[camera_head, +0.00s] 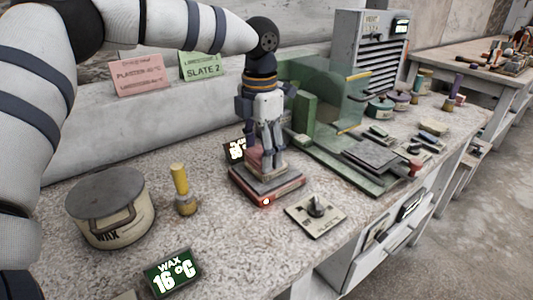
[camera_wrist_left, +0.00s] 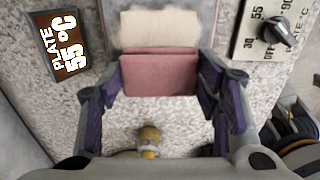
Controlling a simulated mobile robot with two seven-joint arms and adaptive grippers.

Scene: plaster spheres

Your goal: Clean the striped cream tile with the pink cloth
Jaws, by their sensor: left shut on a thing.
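My left gripper (camera_head: 266,165) points down over a low hot plate with a reddish base (camera_head: 268,195) on the bench. It is shut on the pink cloth (camera_wrist_left: 160,75), a folded pad between the purple-padded fingers in the wrist view. A cream patch (camera_wrist_left: 160,27) with an uneven edge lies just beyond the cloth. I cannot tell whether it is the tile, and no stripes show on it. Whether the cloth touches the surface below is unclear. The fingers hide part of the plate in the head view. My right gripper is not in view.
A wax pot (camera_head: 110,205) and a yellow-handled tool (camera_head: 183,190) stand left of the plate. A dial panel (camera_head: 316,213) lies to its right and a wax display (camera_head: 172,273) in front. A green machine (camera_head: 320,100) stands behind right. Speckled bench is bare between them.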

